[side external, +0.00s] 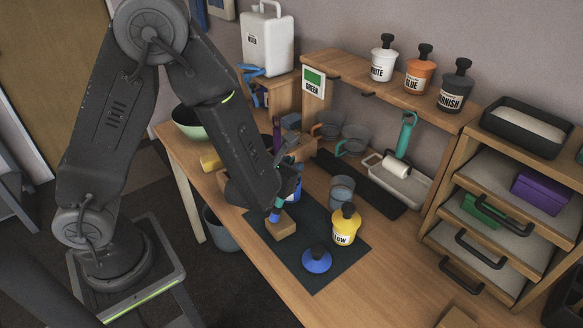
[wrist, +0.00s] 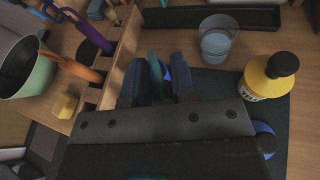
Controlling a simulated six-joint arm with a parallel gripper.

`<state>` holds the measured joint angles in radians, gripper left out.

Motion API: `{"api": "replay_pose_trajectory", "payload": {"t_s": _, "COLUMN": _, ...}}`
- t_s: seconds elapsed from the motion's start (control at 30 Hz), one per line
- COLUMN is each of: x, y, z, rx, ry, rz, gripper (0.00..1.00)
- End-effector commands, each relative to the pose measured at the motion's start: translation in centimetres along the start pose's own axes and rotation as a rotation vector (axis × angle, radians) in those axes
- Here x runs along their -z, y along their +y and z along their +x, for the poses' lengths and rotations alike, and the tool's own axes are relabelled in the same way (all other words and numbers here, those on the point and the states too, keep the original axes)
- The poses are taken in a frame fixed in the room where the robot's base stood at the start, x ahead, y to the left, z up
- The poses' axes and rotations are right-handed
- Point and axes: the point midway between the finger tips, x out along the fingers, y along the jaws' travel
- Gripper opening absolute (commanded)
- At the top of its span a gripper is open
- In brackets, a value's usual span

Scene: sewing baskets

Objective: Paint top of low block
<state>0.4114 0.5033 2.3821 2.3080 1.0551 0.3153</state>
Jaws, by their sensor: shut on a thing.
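My gripper (wrist: 160,82) is shut on a brush with a teal handle (wrist: 154,68). In the side view the brush's blue lower end (side external: 274,215) points down at the low wooden block (side external: 281,229) on the dark mat. I cannot tell whether the tip touches it. The visible part of the block is bare brown wood; my gripper and brush hide some of it. A blue paint pot (side external: 293,193) stands just behind, partly hidden by my arm. Its edge also shows in the wrist view (wrist: 181,76). A blue lid with a black knob (side external: 317,261) lies on the mat.
A capped yellow pot (side external: 345,226) and a cup of water (side external: 341,190) stand right of the block. A roller tray (side external: 402,184) lies behind. A wooden rack (wrist: 118,52) holding tools and a green bowl (side external: 188,122) are at left. The mat's front (side external: 318,280) is clear.

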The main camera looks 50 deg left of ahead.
Motion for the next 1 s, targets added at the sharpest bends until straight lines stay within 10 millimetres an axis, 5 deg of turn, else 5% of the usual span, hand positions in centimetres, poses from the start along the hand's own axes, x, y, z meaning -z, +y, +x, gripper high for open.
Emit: {"api": "replay_pose_trajectory", "payload": {"t_s": 1.0, "x": -0.1, "y": -0.3, "z": -0.2, "rx": -0.001, "ry": 0.001, "rz": 0.000, "gripper": 0.00}}
